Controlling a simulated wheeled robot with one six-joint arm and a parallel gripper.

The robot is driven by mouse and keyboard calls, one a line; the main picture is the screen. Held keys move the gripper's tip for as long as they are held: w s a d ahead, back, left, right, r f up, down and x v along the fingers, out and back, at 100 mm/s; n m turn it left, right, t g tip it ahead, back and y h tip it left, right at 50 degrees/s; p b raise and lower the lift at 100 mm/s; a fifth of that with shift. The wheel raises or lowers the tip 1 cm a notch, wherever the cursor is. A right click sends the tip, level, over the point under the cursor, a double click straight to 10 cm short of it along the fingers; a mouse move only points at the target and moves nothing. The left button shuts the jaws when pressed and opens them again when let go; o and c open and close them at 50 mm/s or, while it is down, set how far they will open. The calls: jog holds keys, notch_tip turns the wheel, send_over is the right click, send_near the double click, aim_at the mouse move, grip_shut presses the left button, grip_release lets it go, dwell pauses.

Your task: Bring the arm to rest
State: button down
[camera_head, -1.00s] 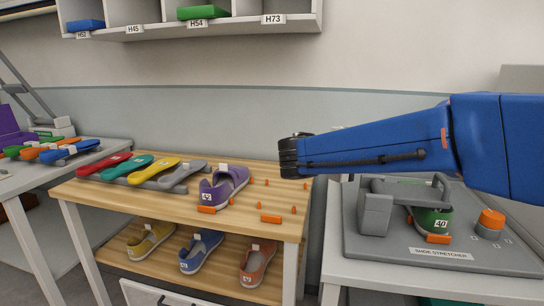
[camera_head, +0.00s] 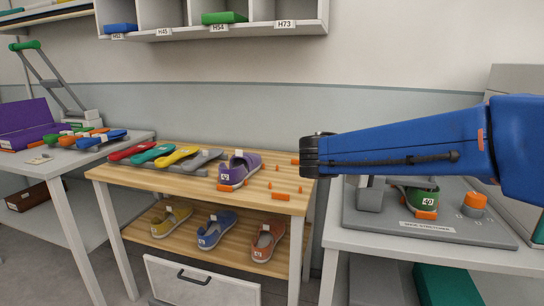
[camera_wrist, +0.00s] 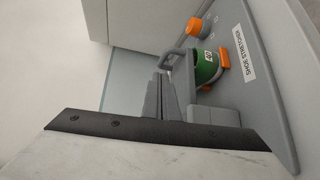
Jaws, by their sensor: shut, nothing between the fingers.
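My blue arm reaches in from the right of the head view, roughly level, in front of the wall and above the gap between the wooden table (camera_head: 225,178) and the shoe stretcher (camera_head: 350,222). My gripper (camera_wrist: 160,84) shows in the wrist view, its grey fingers together and empty. The fingers point toward the shoe stretcher, which also shows in the wrist view (camera_wrist: 270,95), and appear apart from it. I cannot make out the fingers in the head view. A green shoe (camera_head: 423,198) marked 40 sits in the stretcher, partly hidden by its frame and clamp.
A purple shoe (camera_head: 240,172) and several coloured insoles (camera_head: 180,156) lie on the wooden table, with more shoes on its lower shelf (camera_head: 188,240). A left table (camera_head: 70,158) holds a purple box (camera_head: 25,125). A wall shelf (camera_head: 265,32) hangs above.

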jog(key=s+d+f+m+g+y, duration=0.1)
jog(key=s+d+f+g+y, duration=0.2)
jog(key=s+f, duration=0.45)
jog(key=s+d+f+m+y, duration=0.2)
jog(key=s+f+y, duration=0.3)
jog(key=s, duration=0.4)
jog(key=s+a+f+m+t+y, duration=0.1)
jog(key=s+a+f+m+y, duration=0.2)
jog(key=s+a+f+y, duration=0.3)
jog(key=s+a+f, duration=0.2)
jog(key=s+f, duration=0.2)
jog(key=s, duration=0.1)
jog(key=shift+a, duration=0.2)
dwell(0.5)
